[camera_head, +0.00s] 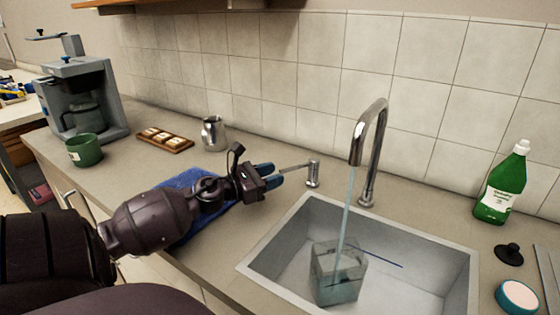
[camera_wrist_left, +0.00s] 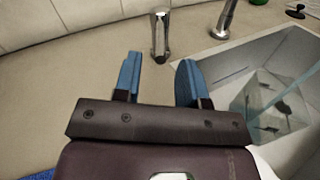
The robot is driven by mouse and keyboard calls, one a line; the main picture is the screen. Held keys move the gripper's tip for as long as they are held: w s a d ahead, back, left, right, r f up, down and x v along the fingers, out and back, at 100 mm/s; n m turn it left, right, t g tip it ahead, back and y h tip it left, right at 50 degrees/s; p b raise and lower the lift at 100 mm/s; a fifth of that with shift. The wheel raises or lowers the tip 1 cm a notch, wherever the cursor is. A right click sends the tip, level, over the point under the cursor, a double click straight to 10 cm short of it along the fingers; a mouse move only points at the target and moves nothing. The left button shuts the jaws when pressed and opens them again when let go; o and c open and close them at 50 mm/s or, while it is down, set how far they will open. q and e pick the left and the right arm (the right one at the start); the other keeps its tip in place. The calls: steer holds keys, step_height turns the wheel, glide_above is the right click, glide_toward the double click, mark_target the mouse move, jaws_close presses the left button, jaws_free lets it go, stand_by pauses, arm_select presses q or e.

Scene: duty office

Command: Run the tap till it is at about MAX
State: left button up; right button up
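The chrome tap spout (camera_head: 372,140) arches over the sink, and a stream of water (camera_head: 347,208) falls from it. The stream enters a clear square container (camera_head: 338,276) standing in the sink; it holds water, but I cannot read a MAX mark. The tap lever (camera_head: 313,174) stands left of the spout, its thin handle pointing left towards my left gripper (camera_head: 272,175). In the left wrist view the lever (camera_wrist_left: 160,36) is just beyond the blue fingertips. My left gripper is open, with nothing between its fingers. My right gripper is not in view.
The sink (camera_head: 262,265) has a thin dark blue line across its floor. A green bottle (camera_head: 500,188) and black stopper (camera_head: 508,254) stand to its right. A blue cloth (camera_head: 190,180) lies under my arm; a metal jug (camera_head: 213,134), wooden tray (camera_head: 166,139), green mug (camera_head: 85,151) and coffee machine (camera_head: 82,95) stand left.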

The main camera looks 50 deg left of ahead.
arm_select(q)
steer(key=s, duration=0.4)
steer(key=s+a, duration=0.1)
steer(key=s, duration=0.1)
steer(key=shift+s, duration=0.35)
steer(key=shift+s+a, duration=0.1)
steer(key=shift+s, duration=0.3)
stand_by(0.3)
stand_by(0.8)
stand_by(0.7)
stand_by(0.6)
steer(key=shift+r, duration=0.1)
